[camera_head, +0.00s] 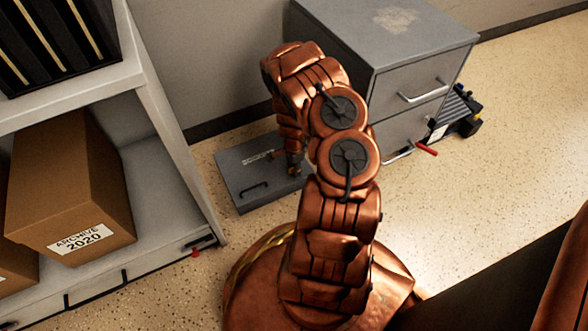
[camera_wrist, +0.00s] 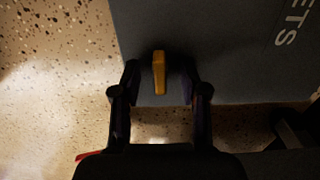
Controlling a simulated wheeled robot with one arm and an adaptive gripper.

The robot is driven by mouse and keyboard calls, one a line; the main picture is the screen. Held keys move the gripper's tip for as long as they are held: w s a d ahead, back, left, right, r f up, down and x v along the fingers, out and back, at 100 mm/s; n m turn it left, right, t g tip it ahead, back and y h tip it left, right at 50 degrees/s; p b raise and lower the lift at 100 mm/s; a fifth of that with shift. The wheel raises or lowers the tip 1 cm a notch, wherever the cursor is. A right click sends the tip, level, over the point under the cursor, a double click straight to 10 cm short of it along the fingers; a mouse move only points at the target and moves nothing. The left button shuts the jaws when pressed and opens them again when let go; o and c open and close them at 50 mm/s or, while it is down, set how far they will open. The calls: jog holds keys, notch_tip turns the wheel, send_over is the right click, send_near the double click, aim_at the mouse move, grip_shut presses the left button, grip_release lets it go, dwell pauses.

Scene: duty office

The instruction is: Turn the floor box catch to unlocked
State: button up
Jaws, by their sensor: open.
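The floor box (camera_head: 233,181) is a low grey box on the floor, left of the cabinet, with a black handle (camera_head: 254,190) and a pale label on its top. My arm hides its right part in the head view. The wrist view shows its dark grey lid (camera_wrist: 225,55) with white letters. The catch (camera_wrist: 158,70) is a small yellow bar near the lid's edge, pointing up and down in that view. My gripper (camera_wrist: 159,84) is open, with one finger on each side of the catch. I cannot tell whether the fingers touch it.
A grey drawer cabinet (camera_head: 400,65) stands right behind my arm. A shelf unit (camera_head: 165,110) with an archive box (camera_head: 72,185) stands at the left. A dark device (camera_head: 455,115) lies on the floor right of the cabinet. Speckled floor (camera_head: 475,180) is clear at the right.

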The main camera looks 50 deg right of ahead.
jog(key=shift+c, duration=0.4)
grip_shut()
